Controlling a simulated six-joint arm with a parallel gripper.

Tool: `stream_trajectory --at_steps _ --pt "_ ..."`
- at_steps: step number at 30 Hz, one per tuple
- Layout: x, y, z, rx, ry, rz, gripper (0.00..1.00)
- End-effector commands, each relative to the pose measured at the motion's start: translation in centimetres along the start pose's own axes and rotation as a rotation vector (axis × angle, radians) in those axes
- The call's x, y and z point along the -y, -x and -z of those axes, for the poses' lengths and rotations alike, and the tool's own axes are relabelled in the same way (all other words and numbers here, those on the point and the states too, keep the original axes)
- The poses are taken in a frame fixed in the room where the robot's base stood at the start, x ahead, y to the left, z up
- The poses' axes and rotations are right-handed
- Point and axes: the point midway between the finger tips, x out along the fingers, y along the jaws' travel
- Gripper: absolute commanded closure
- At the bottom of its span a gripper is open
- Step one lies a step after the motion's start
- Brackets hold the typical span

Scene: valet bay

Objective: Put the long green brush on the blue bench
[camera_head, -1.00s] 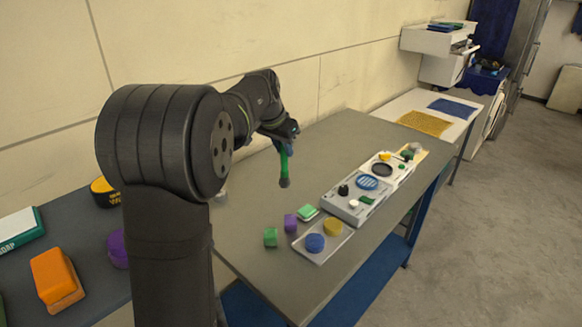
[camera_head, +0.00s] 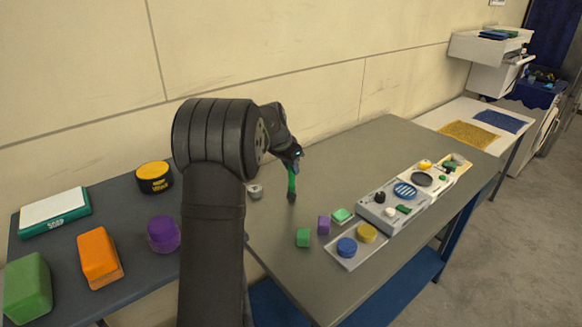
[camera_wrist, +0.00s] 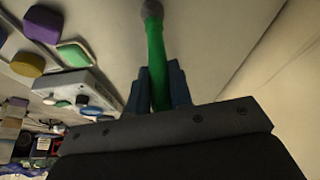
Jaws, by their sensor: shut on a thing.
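My gripper (camera_head: 295,155) is shut on the long green brush (camera_head: 292,183). The brush hangs down with its dark end lowest, over the rear part of the grey-topped bench; I cannot tell its exact height. In the wrist view the green brush (camera_wrist: 156,50) stands between the two blue fingers of my gripper (camera_wrist: 158,75), with its grey end away from me. The grey-topped bench (camera_head: 345,155) has blue legs and a blue lower shelf (camera_head: 400,283). I cannot tell for sure whether it is the blue bench.
A clear tray (camera_head: 345,262) with blue and yellow discs, a grey panel (camera_head: 378,213), and green and purple blocks (camera_head: 303,237) lie on the bench. A dark table (camera_head: 145,250) at left holds several coloured items. The bench's rear part is mostly free.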

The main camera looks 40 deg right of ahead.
Motion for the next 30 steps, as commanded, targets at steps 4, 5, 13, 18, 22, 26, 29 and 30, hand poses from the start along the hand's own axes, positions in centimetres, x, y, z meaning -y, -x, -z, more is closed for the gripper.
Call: stream_trajectory --at_steps 4,5,13,18,22,26,29,30 --pt "0.0 -0.3 -0.1 0.000 0.000 0.000 1.00" --pt "0.0 -0.2 -0.1 -0.001 0.000 0.000 1.00" --pt "0.0 -0.6 -0.2 0.000 0.000 0.000 0.71" --pt "0.0 -0.5 -0.2 0.000 0.000 0.000 0.59" --pt "0.0 -0.5 -0.2 0.000 0.000 0.000 0.59" --pt "0.0 0.0 0.0 -0.001 -0.001 0.002 0.59" --pt "0.1 1.3 0.0 -0.003 -0.001 0.003 0.59" --pt "0.0 2.1 0.0 -0.003 -0.001 0.003 0.59"
